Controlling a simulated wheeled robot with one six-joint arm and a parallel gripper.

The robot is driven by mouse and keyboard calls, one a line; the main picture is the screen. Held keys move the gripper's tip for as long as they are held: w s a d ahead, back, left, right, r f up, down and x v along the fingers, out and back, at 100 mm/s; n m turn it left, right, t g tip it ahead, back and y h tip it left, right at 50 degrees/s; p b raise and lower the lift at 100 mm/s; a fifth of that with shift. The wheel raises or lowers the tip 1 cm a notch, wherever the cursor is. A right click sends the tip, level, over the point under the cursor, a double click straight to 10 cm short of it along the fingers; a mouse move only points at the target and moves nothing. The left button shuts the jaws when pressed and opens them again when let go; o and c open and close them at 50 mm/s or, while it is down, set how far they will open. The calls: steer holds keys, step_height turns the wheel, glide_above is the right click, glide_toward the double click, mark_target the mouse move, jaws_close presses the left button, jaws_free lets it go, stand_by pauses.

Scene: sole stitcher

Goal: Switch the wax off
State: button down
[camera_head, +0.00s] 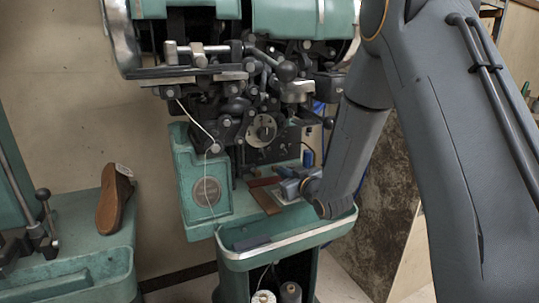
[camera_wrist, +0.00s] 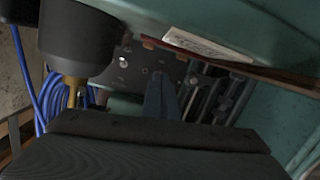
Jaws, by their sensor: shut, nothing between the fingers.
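The green sole stitcher (camera_head: 205,180) stands in the middle of the head view. My gripper (camera_head: 283,174) is low at its right side, over the work shelf beneath the black mechanism. In the wrist view my gripper's fingers (camera_wrist: 163,97) are together with nothing between them. They point at a dark panel (camera_wrist: 130,72) with small bright round parts, one of them a small silvery knob (camera_wrist: 122,60). I cannot tell which of these is the wax switch or how it is set. The fingers hide part of the panel.
A black cylinder (camera_wrist: 78,40) with a brass fitting and blue cables (camera_wrist: 62,112) are at the left of the wrist view. A green trough (camera_head: 275,248) lies below my gripper. A brown shoe (camera_head: 113,200) stands on the green machine at left.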

steer(key=s+d+g+h, duration=0.1)
steer(key=s+d, duration=0.1)
steer(key=s+d+m+g+h+p, duration=0.1)
steer(key=s+d, duration=0.1)
steer(key=s+d+m+g+h+p, duration=0.1)
steer(key=s+d+h, duration=0.1)
steer(key=s, duration=0.1)
steer(key=shift+d+f+g, duration=0.1)
steer(key=shift+g, duration=0.3)
steer(key=s+d+m+g+p, duration=0.1)
steer(key=s+d+g, duration=0.1)
steer(key=s, duration=0.9)
steer(key=s+d+r+m+g+h+p, duration=0.1)
steer(key=s+g, duration=0.4)
steer(key=s, duration=0.6)
steer(key=s+d+r+m+g+h+p, duration=0.1)
steer(key=s+d+m+g+p, duration=0.1)
steer(key=s, duration=1)
steer(key=shift+d+r+m+g+p, duration=0.15)
steer(key=shift+d+m+g+p, duration=0.35)
steer(key=shift+g, duration=0.6)
steer(key=shift+s+a, duration=0.1)
